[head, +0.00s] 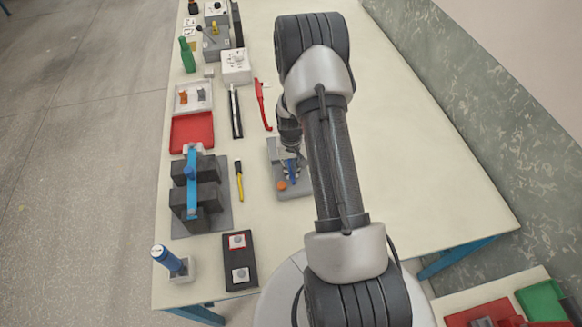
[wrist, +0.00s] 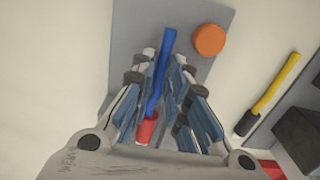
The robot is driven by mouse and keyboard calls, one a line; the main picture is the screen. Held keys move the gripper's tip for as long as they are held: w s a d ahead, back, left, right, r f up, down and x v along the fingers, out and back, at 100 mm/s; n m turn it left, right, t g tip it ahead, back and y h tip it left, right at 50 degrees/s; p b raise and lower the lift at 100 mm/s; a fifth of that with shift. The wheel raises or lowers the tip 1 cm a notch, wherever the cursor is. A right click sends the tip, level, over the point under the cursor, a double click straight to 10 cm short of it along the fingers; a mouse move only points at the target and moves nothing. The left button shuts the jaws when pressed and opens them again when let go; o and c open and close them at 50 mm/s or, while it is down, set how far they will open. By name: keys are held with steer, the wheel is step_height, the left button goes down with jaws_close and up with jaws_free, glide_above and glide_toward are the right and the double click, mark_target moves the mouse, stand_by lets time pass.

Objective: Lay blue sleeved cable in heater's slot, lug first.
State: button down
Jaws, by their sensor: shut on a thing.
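The blue sleeved cable (wrist: 158,75) shows in the wrist view between my gripper's fingers, with a red end (wrist: 147,128) toward the palm and its blue end reaching past the fingertips. My gripper (wrist: 165,64) is shut on this cable, over a grey plate (wrist: 205,18) with an orange round knob (wrist: 209,40). In the head view my gripper (head: 290,168) is over the same grey unit (head: 299,192), which appears to be the heater; its orange knob (head: 282,186) shows at the lower left. The slot and the lug cannot be made out.
A yellow cable (head: 239,178) with a dark end lies left of the unit, beside a dark block fixture (head: 208,205) with a blue bar. A red tool (head: 263,105) and a black bar (head: 235,112) lie farther back. The table's right side is clear.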

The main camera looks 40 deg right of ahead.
steer(key=c, duration=1.5)
jaws_free()
steer(key=shift+r, duration=0.15)
step_height(320, 180, up, 12)
steer(key=shift+f, duration=0.1)
steer(key=shift+a, duration=0.1)
